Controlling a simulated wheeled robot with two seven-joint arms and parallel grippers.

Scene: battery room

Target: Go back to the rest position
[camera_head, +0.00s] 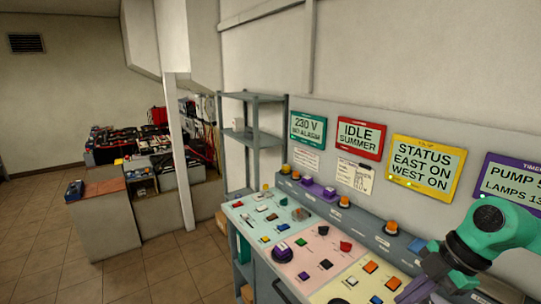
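My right arm, green and dark grey, comes in at the lower right corner in the head view. Its dark end, with my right gripper (426,284), hangs over the right part of the control desk (249,250). Its fingers are not clear, so I cannot tell whether they are open or shut, or whether they touch the desk. My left gripper is not in view.
The desk has coloured panels with several buttons and knobs. Green (308,129), red (361,138), yellow (426,166) and purple (513,184) signs hang above. A grey shelf (254,137) stands behind. Batteries (130,142) fill a bench at left. The tiled floor (60,260) is clear at front left.

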